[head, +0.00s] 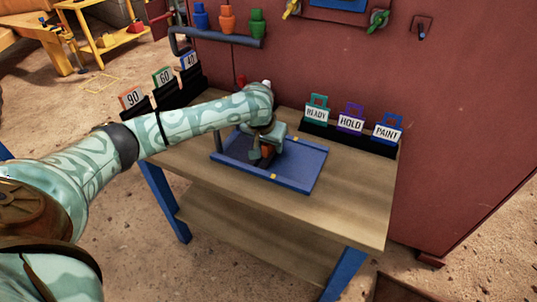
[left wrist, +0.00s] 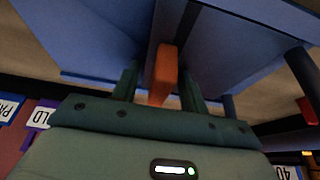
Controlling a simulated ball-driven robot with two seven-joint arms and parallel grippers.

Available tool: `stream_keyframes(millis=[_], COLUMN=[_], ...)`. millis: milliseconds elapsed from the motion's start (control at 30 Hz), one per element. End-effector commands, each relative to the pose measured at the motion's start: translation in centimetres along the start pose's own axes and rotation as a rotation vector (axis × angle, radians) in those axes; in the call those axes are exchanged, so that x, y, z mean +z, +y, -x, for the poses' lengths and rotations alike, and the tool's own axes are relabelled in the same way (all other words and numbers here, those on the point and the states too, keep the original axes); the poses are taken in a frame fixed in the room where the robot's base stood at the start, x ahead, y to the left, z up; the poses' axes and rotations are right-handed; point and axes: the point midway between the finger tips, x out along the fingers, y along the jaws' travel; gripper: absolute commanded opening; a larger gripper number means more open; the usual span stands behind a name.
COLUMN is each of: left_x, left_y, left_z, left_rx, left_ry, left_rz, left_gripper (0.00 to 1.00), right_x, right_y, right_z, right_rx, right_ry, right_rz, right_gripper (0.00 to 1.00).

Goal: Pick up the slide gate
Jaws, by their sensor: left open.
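An orange upright handle (left wrist: 163,72), which I take to be the slide gate's grip, stands at the blue tray in the left wrist view. A small orange part of it (head: 266,151) shows in the head view. My left gripper (head: 262,156) is over the blue tray (head: 310,165) on the table. In the left wrist view my left gripper (left wrist: 160,85) is open, with one finger on each side of the handle. A gap shows at each side of it. The gate's plate is hard to tell from the tray. My right gripper is not in view.
The wooden table (head: 340,210) has bare top around the tray. READY, HOLD and PAINT cards (head: 350,123) stand in a black rack at the back right. Numbered cards (head: 163,85) stand at the back left, near my arm. A red wall (head: 440,150) rises behind.

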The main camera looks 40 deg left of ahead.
Motion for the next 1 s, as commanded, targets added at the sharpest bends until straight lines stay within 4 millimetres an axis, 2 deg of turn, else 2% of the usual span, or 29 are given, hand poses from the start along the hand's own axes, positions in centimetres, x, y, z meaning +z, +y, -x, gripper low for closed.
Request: stream_keyframes(millis=[233,300,400,1000], left_x=[-0.05,-0.05,-0.04,-0.02], left_y=[-0.06,-0.06,-0.06,-0.06], left_z=[-0.05,-0.05,-0.05,-0.08], left_rx=[-0.001,-0.001,-0.001,-0.001], left_ry=[0.001,0.001,0.001,0.001], left_rz=[0.001,0.001,0.001,0.0], left_gripper=[0.44,0.24,0.0,0.0], right_x=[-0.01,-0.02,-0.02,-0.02], right_y=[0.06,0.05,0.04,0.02], right_z=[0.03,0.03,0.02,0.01], right_rx=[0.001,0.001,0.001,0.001], right_ry=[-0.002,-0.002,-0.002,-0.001], right_rz=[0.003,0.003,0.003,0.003], right_gripper=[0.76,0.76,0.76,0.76])
